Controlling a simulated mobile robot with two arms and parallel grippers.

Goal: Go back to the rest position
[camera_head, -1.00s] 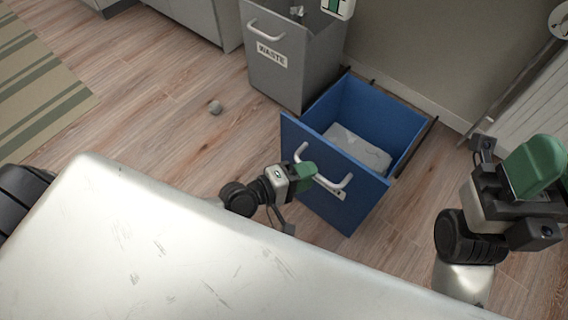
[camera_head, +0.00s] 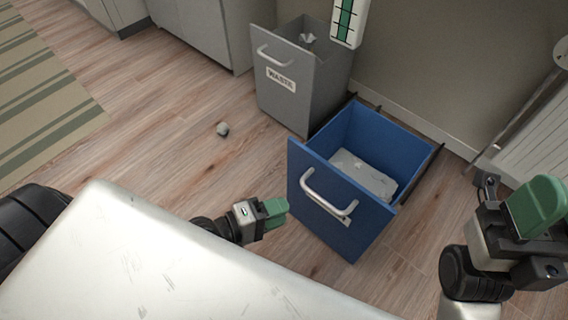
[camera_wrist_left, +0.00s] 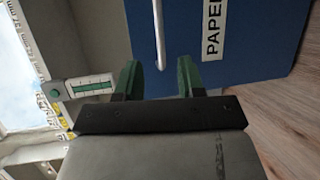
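My left gripper (camera_head: 275,212) is just left of the blue drawer bin (camera_head: 330,222), apart from its silver handle (camera_head: 326,196). In the left wrist view, its two green fingers (camera_wrist_left: 160,80) are spread with nothing between them. The blue front (camera_wrist_left: 240,40) with a PAPER label and the handle shows beyond them. My right gripper (camera_head: 538,205) is at the right edge of the head view; its green finger part shows from the side, and its opening cannot be judged.
The grey WASTE bin (camera_head: 290,85) stands pulled out behind the blue one. White paper (camera_head: 360,172) lies in the blue bin. A small grey ball (camera_head: 223,129) lies on the wooden floor. A striped rug (camera_head: 50,110) is at left. Floor between rug and bins is mostly clear.

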